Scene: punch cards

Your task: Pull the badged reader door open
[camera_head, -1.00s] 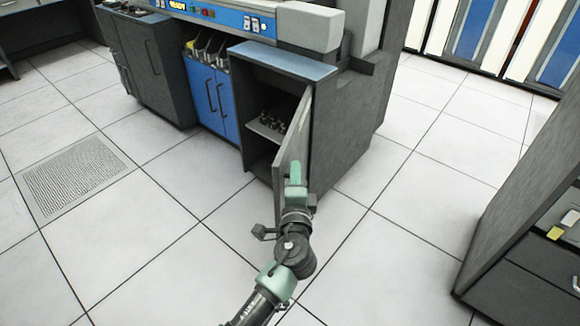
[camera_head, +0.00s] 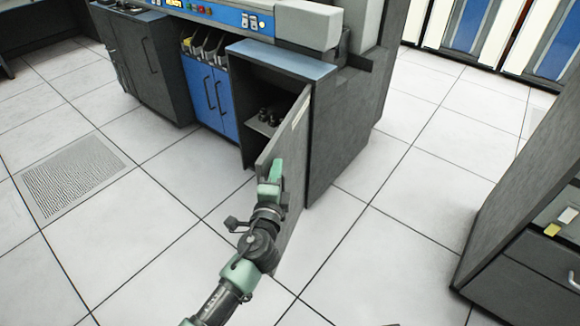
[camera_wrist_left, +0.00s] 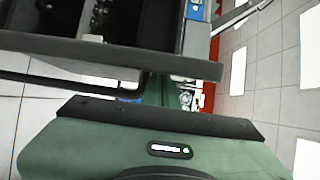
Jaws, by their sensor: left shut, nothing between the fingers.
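The reader door (camera_head: 287,205) is a dark grey panel on the right side of the open cabinet under the blue-topped counter. It stands ajar, swung out towards me, with a pale strip near its upper far end. My left gripper (camera_head: 272,170), green and black, is shut and empty at the door's near upper corner. I cannot tell whether it touches the door. In the left wrist view a dark grey bar, probably the door's edge, crosses just beyond my left gripper (camera_wrist_left: 175,92). My right gripper is not in view.
The cabinet's inner shelf (camera_head: 262,127) holds small dark items. Blue doors (camera_head: 209,98) with handles stand to its left. A grey desk unit (camera_head: 530,220) is at the right. Tiled floor (camera_head: 390,230) is clear between them.

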